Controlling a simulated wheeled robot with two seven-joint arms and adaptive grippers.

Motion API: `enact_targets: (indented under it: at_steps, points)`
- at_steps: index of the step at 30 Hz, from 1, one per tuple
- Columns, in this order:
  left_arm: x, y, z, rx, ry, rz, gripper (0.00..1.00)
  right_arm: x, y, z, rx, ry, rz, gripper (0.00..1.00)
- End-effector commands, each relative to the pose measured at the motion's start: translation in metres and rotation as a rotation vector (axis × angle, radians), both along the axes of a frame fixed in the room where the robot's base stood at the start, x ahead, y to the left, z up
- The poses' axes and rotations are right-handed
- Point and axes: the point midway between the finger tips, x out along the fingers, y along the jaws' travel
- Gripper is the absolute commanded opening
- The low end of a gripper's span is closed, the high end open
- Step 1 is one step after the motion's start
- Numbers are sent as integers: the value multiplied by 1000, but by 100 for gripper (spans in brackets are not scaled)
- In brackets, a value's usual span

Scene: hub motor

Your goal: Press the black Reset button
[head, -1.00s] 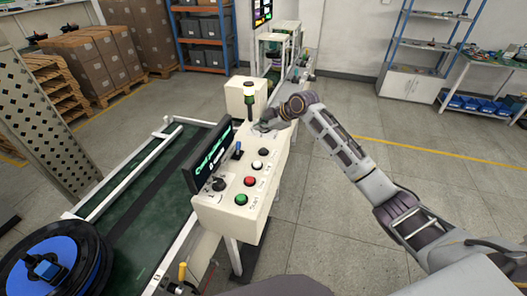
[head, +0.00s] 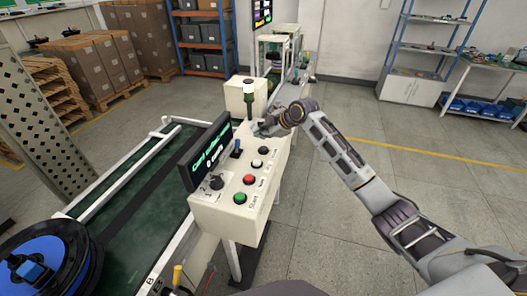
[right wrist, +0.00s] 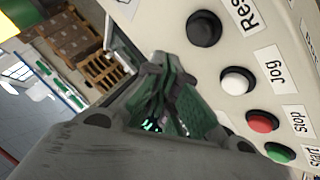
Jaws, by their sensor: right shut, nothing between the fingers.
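The black Reset button (head: 264,149) is on the sloped top of the cream control box (head: 222,213), at the far end of its button row. In the right wrist view the Reset button (right wrist: 203,28) shows at the top, with its label partly cut off. My right gripper (head: 264,130) is over the far part of the box, just beyond the Reset button. In the right wrist view my right gripper (right wrist: 157,62) is shut and empty, its tips left of and below the button. They look apart from it. My left gripper is not in view.
White Jog (right wrist: 237,79), red Stop (right wrist: 263,122) and green Start (right wrist: 280,152) buttons line up beside Reset. A green conveyor (head: 110,215) lies left; the floor right is clear.

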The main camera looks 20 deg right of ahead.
Motion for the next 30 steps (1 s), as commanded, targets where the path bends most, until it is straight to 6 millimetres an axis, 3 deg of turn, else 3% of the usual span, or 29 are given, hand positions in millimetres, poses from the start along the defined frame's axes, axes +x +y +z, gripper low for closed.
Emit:
enact_targets:
  at_steps: [7,15,30]
  points:
    - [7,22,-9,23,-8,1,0,0,0,-20,0,2,1,0]
    - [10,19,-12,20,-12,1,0,0,0,-31,0,0,0,0]
    - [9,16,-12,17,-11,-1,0,0,0,-31,0,0,0,0]
